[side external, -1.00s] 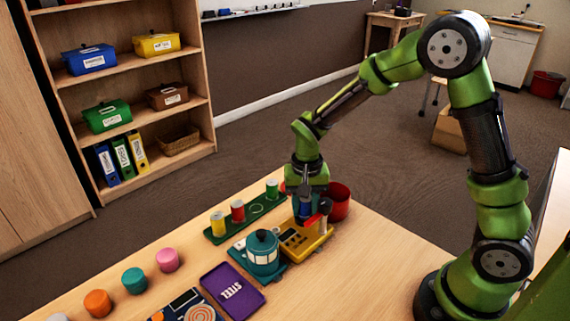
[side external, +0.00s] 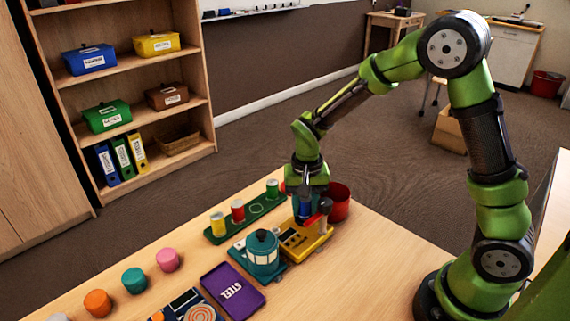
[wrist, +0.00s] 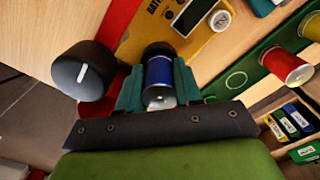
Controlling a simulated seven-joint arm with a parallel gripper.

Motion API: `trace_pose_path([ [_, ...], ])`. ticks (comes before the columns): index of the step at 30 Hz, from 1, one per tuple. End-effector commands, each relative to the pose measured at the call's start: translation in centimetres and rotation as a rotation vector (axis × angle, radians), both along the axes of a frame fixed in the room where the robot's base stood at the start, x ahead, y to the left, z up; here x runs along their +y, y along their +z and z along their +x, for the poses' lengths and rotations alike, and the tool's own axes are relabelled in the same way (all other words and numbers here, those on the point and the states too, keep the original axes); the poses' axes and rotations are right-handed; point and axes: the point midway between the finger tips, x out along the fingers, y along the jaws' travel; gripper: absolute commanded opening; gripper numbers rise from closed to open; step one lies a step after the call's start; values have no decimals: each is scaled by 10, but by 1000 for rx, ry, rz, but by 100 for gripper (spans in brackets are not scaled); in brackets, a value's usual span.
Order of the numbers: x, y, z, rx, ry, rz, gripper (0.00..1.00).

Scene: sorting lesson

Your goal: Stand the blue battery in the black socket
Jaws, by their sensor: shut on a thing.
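The blue battery (wrist: 159,82) is held between the two teal fingers of my gripper (wrist: 158,88), with its silver end facing the wrist camera. In the side view the battery (side external: 306,209) is upright under my gripper (side external: 306,203), over the back part of the yellow tester (side external: 318,239). The black socket (wrist: 158,48) shows as a dark rim just past the battery's far end in the wrist view. The battery looks in line with it. Whether its lower end is inside the socket or just above it is hidden.
A dark knob (wrist: 83,72) with a white mark stands close beside my fingers. A red cup (side external: 339,203) is behind the tester. A green rack (side external: 217,238) with yellow, red and green batteries and an empty ring lies left. A teal lantern (side external: 262,254) stands in front.

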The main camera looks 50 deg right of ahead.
Motion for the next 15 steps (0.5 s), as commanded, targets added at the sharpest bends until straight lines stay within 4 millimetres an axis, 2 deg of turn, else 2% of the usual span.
trace_pose_path([
  [15,0,-6,0,0,0,0,0],
])
